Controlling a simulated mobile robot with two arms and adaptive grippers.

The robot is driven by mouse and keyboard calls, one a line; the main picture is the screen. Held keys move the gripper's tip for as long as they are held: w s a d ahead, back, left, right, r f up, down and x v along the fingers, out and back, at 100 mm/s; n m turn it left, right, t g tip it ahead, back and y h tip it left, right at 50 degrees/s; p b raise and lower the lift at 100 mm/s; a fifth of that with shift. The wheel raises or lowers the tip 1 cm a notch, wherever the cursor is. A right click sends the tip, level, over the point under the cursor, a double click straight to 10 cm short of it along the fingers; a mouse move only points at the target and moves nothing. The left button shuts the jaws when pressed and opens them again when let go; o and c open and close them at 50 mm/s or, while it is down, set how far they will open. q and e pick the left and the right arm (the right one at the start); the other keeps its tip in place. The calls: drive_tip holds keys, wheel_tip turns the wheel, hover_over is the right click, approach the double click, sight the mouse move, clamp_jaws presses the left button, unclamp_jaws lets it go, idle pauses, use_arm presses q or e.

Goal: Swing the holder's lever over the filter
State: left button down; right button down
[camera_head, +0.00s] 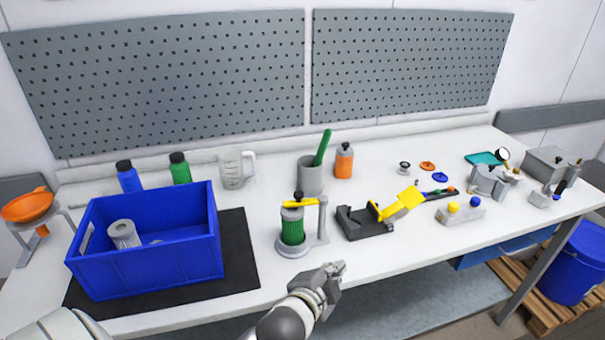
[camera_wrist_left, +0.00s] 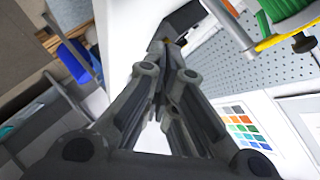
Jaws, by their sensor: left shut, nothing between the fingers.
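The holder (camera_head: 316,239) stands near the front edge of the table, with a round grey base and an upright post at its right. A green filter (camera_head: 292,231) stands upright in it. The yellow lever (camera_head: 305,202) reaches from the post leftward across the filter's top, with a black knob on it. In the left wrist view, the filter (camera_wrist_left: 292,18), lever (camera_wrist_left: 280,41) and knob show upper right. My left gripper (camera_head: 338,272) is shut and empty, in front of and right of the holder, apart from it. My right gripper is not in view.
A blue crate (camera_head: 150,262) with a white filter (camera_head: 123,234) stands left on a black mat (camera_head: 240,255). A dark grey cradle (camera_head: 365,222) with a yellow part sits right of the holder. A grey cup (camera_head: 310,178) stands behind. Bare table lies in front of the cradle.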

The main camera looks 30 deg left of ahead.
use_arm(q)
drive_tip(key=w+d+r+m+t+h, duration=0.3)
drive_tip(key=w+d+r+m+t, duration=0.15)
drive_tip(key=r+m, duration=0.35)
drive_tip(key=w+d+r+m+t+h, duration=0.3)
drive_tip(key=w+r+m+h, duration=0.15)
drive_tip(key=r+m, duration=0.4)
drive_tip(key=s+d+r+m+g+h, duration=0.1)
drive_tip(key=d+r+m+g+h, duration=0.4)
drive_tip(key=m, duration=0.7)
drive_tip(key=d+r+m+g+h, duration=0.3)
drive_tip(key=d+m+g+h, duration=0.35)
drive_tip(key=m, duration=0.55)
drive_tip(key=w+a+f+m+g+y, duration=0.45)
drive_tip(key=a+f+m+y, duration=0.45)
drive_tip(key=m, duration=0.7)
drive_tip(key=a+r+m+g+y, duration=0.1)
drive_tip(key=a+r+y, duration=0.3)
drive_tip(key=a, duration=0.9)
drive_tip(key=a+r+m+y, duration=0.15)
drive_tip(key=a+y, duration=0.45)
drive_tip(key=a, duration=0.7)
wheel_tip(320, 180, down, 9)
drive_tip(key=p, duration=0.4)
drive_tip(key=shift+s+d+f+n+p, duration=0.15)
drive_tip(key=shift+d+n+p, duration=0.15)
